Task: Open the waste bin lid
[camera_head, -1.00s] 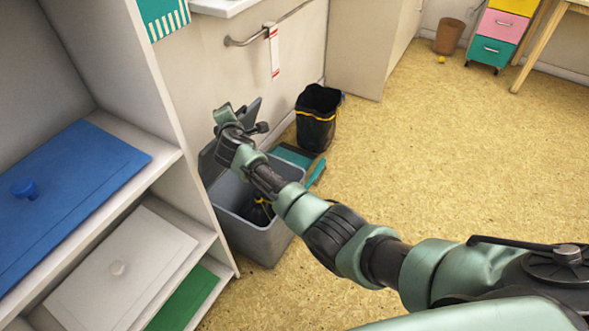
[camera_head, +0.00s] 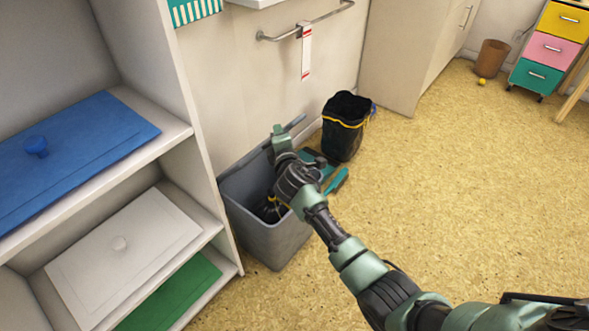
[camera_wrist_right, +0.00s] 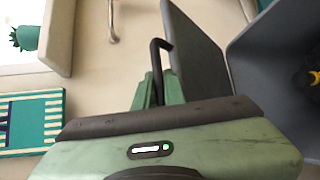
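The grey waste bin (camera_head: 268,241) stands on the floor beside the shelf. Its top is uncovered, and dark items with some yellow show inside. Its grey lid (camera_wrist_right: 200,55) stands raised, on the wall side of the bin in the head view, where it is seen nearly edge-on. My right gripper (camera_head: 280,136) is at the raised lid. In the right wrist view its green fingers (camera_wrist_right: 158,88) lie on either side of the lid's dark bent handle (camera_wrist_right: 157,60) and look closed on it. The fingertips' contact is partly hidden. My left gripper is not in view.
A black bin with a yellow band (camera_head: 343,128) stands behind, with a teal dustpan (camera_head: 333,180) near it. The shelf (camera_head: 207,165) is close on the left. A wall rail (camera_head: 305,28) is above. The floor at right is clear.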

